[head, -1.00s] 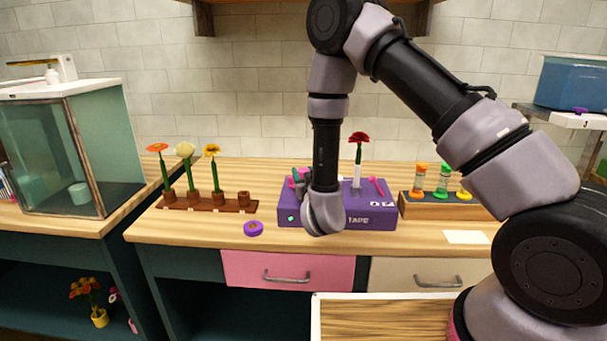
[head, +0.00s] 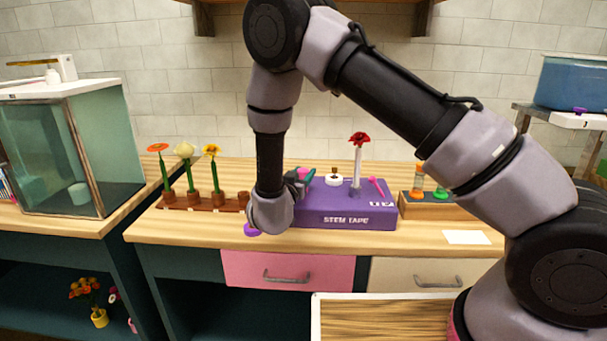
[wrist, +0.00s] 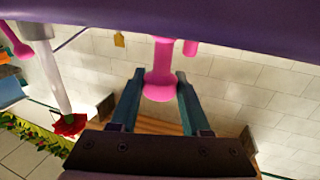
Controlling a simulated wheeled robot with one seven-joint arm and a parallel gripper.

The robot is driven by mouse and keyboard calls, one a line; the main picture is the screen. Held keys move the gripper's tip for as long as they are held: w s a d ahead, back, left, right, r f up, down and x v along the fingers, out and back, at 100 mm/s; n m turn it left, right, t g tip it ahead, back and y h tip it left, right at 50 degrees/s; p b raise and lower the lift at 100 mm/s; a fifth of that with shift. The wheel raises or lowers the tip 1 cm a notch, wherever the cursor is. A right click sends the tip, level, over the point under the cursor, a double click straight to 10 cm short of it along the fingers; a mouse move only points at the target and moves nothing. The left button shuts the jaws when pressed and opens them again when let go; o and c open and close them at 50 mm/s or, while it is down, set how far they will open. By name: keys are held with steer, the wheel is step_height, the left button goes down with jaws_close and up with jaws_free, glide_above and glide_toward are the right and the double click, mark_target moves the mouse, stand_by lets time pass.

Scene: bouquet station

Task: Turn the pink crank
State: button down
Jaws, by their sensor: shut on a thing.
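The pink crank's handle (wrist: 162,75) is between the two fingers of my gripper (wrist: 158,95) in the wrist view, and the fingers are shut on it. In the head view my gripper (head: 301,181) is at the left end of the purple stem tape box (head: 345,218), with a bit of pink (head: 303,172) showing beside it. My wrist hides most of the crank there. A red flower (head: 358,139) stands upright on the box, its stem white. It also shows in the wrist view (wrist: 68,124).
A white roll (head: 334,181) and a pink lever (head: 377,186) are on the box. A brown rack (head: 212,204) with several flowers stands left, and a wooden holder (head: 445,208) right. The counter's front right holds a pale card (head: 466,237).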

steer(key=shift+m+g+h, duration=0.8)
steer(key=shift+m+h, duration=0.4)
steer(key=shift+h, duration=0.8)
steer(key=shift+c, duration=1.8)
jaws_free()
steer(key=shift+s, duration=0.1)
steer(key=v, duration=1)
steer(key=shift+s+a, duration=0.25)
steer(key=shift+r, duration=0.1)
